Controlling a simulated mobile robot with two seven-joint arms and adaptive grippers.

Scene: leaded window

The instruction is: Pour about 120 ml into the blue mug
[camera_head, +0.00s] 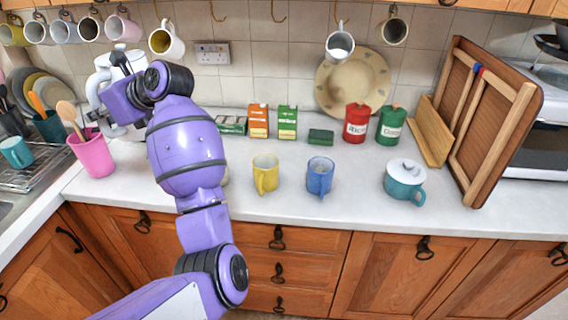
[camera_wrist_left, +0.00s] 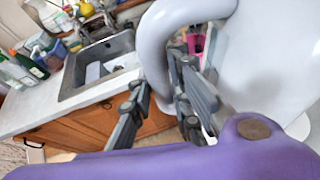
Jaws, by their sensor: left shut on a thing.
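The blue mug (camera_head: 320,180) stands upright on the counter, right of the yellow mug, in the head view. My left gripper (camera_head: 120,64) is at the back left of the counter, well left of the blue mug. It is shut on the handle of a white kettle (camera_head: 103,60). In the left wrist view the fingers (camera_wrist_left: 165,100) are at the curved white handle (camera_wrist_left: 158,45), and the kettle's white body (camera_wrist_left: 275,55) fills the right side. My purple arm hides part of the kettle. My right gripper is not in view.
A yellow mug (camera_head: 265,176) stands left of the blue mug, and a teal lidded pot (camera_head: 404,182) stands to its right. A pink utensil holder (camera_head: 92,156) is near my arm. Boxes and tins line the back, and mugs hang above. The counter between blue mug and pot is clear.

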